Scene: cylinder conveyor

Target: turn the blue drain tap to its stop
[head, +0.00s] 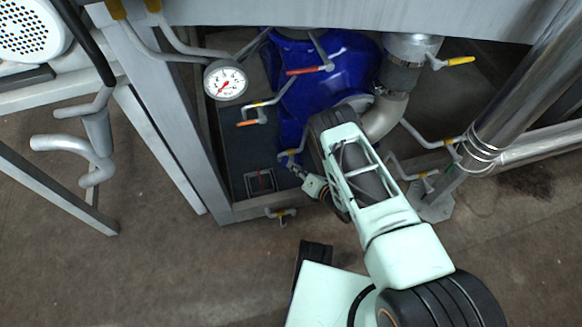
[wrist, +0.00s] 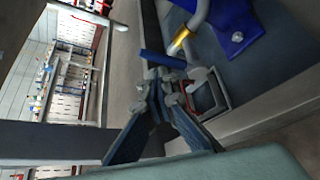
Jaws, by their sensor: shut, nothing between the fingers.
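The blue drain tap's handle (wrist: 163,59) shows in the wrist view as a short blue bar just beyond my fingertips. Its pipe has a yellow collar (wrist: 181,40) and bends up towards a blue body. My gripper (wrist: 164,82) is shut and empty, its tips close to the blue handle. I cannot tell whether they touch it. In the head view my gripper (head: 297,170) reaches in low at the front of the frame, just below the small tap pipe (head: 291,153). The handle is too small to read clearly there.
A large blue pump body (head: 325,85) stands behind. Red-handled (head: 306,71) and orange-handled (head: 247,123) taps are nearby. A gauge (head: 225,80) hangs at the upper left. A grey frame rail (head: 240,212) runs below my gripper, with another small tap (head: 281,213) in front. A grey elbow pipe (head: 385,118) lies to the right.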

